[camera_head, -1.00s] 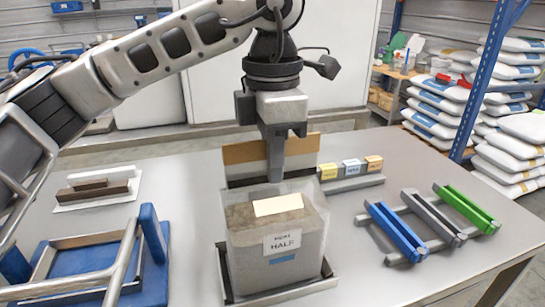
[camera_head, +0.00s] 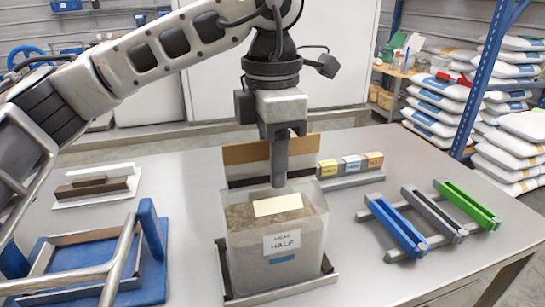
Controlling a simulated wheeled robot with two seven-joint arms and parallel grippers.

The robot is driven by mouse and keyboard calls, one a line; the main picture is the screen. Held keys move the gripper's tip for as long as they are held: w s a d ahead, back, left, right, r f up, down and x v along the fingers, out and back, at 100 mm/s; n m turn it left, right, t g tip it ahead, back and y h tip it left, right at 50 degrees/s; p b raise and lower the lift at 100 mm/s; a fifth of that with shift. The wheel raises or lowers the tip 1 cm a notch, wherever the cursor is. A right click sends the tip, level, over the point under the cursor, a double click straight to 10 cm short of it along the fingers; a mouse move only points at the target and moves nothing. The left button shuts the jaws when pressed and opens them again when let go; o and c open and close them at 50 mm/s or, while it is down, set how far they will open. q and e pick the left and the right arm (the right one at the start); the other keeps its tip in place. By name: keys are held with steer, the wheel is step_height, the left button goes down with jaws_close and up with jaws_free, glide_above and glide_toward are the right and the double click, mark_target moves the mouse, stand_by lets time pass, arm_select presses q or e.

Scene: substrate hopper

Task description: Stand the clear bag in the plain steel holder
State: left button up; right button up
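The clear bag (camera_head: 275,245) stands upright at the middle front of the table, with brown substrate inside and a white label reading "HALF". Its base is within a plain steel holder (camera_head: 322,281), a low tray whose edges show around the bag. My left gripper (camera_head: 279,182) points down at the bag's top rear edge. Its fingers look close together, but whether they pinch the bag's film is hard to tell. My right gripper is not in view.
A brown-topped board (camera_head: 245,153) stands behind the bag, with yellow, blue and orange blocks (camera_head: 352,165) beside it. Blue, grey and green rails (camera_head: 430,215) lie at right. A blue frame (camera_head: 150,270) is at front left; a brown bar (camera_head: 95,187) lies on a white plate.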

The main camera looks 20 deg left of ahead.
arm_select(q)
steer(key=shift+f, duration=0.2)
stand_by(0.3)
